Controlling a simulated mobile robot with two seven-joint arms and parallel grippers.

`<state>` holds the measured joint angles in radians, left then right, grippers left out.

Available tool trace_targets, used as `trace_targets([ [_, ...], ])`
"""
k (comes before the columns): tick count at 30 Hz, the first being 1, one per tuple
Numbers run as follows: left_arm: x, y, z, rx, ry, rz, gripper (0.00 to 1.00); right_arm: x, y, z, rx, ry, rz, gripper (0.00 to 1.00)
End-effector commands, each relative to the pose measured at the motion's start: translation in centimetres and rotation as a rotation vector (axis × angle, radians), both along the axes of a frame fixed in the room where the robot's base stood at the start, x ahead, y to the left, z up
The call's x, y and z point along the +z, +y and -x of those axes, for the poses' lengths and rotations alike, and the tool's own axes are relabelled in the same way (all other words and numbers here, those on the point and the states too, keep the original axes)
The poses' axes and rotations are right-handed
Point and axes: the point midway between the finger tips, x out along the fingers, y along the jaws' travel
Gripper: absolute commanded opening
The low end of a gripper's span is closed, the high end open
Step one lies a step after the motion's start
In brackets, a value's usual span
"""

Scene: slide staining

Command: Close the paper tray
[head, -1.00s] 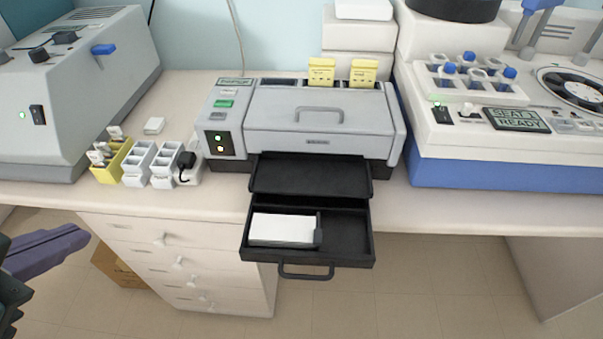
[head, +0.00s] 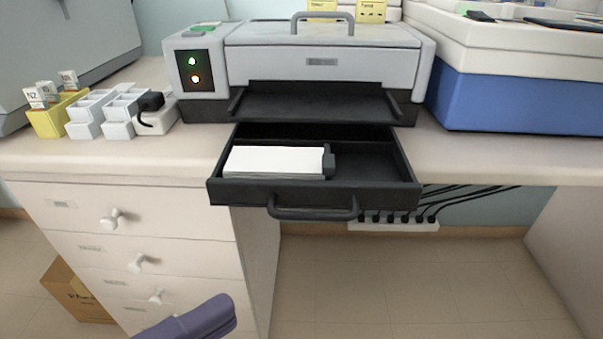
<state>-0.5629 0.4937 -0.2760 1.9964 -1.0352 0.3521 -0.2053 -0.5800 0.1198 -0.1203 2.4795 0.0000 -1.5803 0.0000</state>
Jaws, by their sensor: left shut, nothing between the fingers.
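The black paper tray (head: 372,196) sticks out from below the grey printer (head: 330,63), over the counter's front edge. It is pulled open. A stack of white paper (head: 275,161) lies in its left part, against a dark guide block. A dark bar handle (head: 312,213) is on the tray's front. My left gripper (head: 222,308) shows only in part, as a purple piece at the bottom edge, shut and empty. In the picture it is below and left of the handle, apart from it. My right gripper is out of view.
A black output shelf (head: 315,104) juts out above the tray. White racks (head: 100,112) and a yellow holder (head: 58,117) stand left of the printer. A blue-based machine (head: 510,100) is on the right. White drawers (head: 130,215) are below left. Floor in front is clear.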

Motion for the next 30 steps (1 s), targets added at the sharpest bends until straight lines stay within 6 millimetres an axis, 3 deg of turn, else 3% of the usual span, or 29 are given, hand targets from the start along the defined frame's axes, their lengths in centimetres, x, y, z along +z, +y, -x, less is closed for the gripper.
trace_targets([
  [13,-1.0,-6.4,-6.5,0.002,-0.004,0.005,0.0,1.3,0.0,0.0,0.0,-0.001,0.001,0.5],
  [21,-1.9,-6.0,-9.7,0.004,-0.001,0.002,0.0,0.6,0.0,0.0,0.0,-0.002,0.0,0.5],
  [30,-2.0,-5.9,-10.1,0.005,0.0,0.002,0.0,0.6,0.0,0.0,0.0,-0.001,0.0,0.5],
])
